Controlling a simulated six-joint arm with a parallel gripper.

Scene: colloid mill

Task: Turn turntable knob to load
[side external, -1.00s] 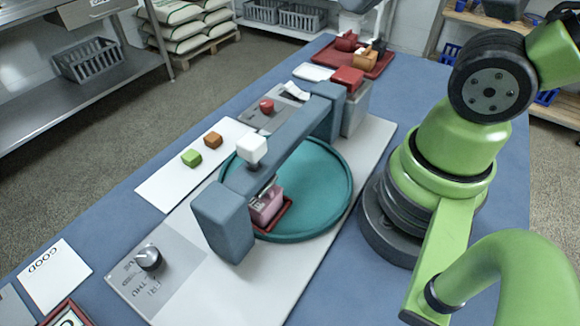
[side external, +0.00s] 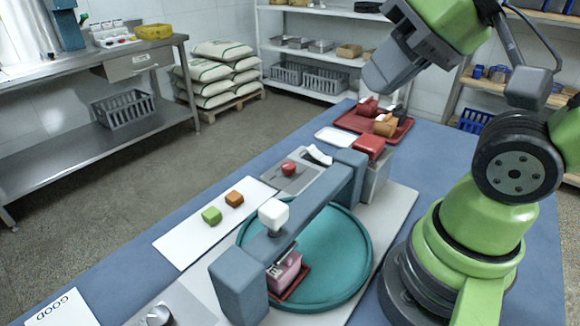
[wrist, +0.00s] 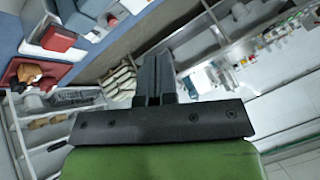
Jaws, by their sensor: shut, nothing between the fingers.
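A grey knob (side external: 158,316) sits on a light metal panel (side external: 185,300) at the bottom left of the side view, cut by the lower edge. Its labels are not readable now. A pink block (side external: 284,270) is on a small red tray on the turntable. My gripper (side external: 374,84) is high above the far end of the table, away from the knob. In the wrist view its fingers (wrist: 155,75) are together and empty.
A second panel (side external: 300,180) has a red knob (side external: 289,168). A red-topped bin (side external: 370,150) and red tray (side external: 350,122) stand at the far end.

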